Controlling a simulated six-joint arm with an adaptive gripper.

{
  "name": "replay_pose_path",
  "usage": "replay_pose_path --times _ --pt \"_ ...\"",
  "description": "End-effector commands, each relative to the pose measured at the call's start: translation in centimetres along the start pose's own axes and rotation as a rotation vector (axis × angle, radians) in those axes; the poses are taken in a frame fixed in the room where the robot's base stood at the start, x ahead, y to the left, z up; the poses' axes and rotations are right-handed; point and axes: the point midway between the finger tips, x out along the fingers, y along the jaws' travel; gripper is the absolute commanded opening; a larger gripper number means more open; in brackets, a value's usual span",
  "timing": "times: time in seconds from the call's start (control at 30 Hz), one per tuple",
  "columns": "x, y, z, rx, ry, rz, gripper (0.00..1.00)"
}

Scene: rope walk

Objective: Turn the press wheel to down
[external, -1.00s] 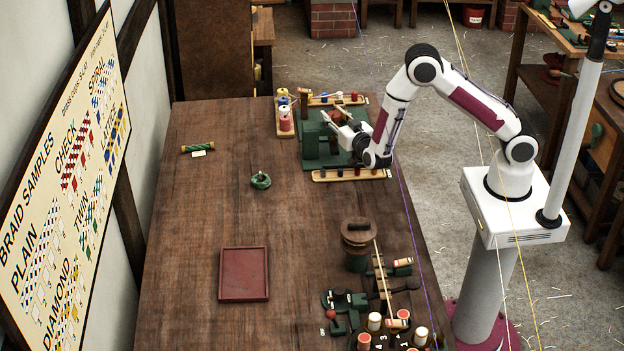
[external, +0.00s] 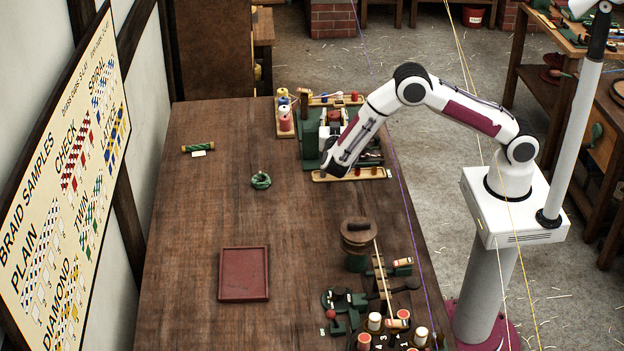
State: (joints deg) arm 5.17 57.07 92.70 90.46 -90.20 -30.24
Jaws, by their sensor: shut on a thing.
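The green press (external: 309,140) stands at the far right of the bench. The gripper is shut on the press wheel. The wheel itself is covered by my gripper and wrist, so its turn position cannot be read.
A wooden rack with spools (external: 286,118) is left of the press and a pegged wooden strip (external: 350,174) is in front. A bobbin stand crowds the front right.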

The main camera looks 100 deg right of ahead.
Motion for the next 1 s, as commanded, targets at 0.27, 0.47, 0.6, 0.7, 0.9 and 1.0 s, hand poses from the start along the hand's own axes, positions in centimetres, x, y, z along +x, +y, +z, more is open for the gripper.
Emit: replay_pose_path --times 0.27,0.47,0.6,0.7,0.9,1.0 --pt "0.11 -0.01 -0.03 0.001 0.002 0.074 0.12" --pt "0.13 0.02 -0.02 0.001 0.001 0.093 0.12" --pt "0.14 0.03 -0.04 0.001 0.001 0.095 0.12" --pt "0.14 0.03 -0.05 0.001 0.002 0.095 0.12" --pt "0.15 0.04 -0.06 0.001 0.002 0.095 0.51" --pt "0.11 0.03 -0.05 0.001 0.001 0.094 0.51"
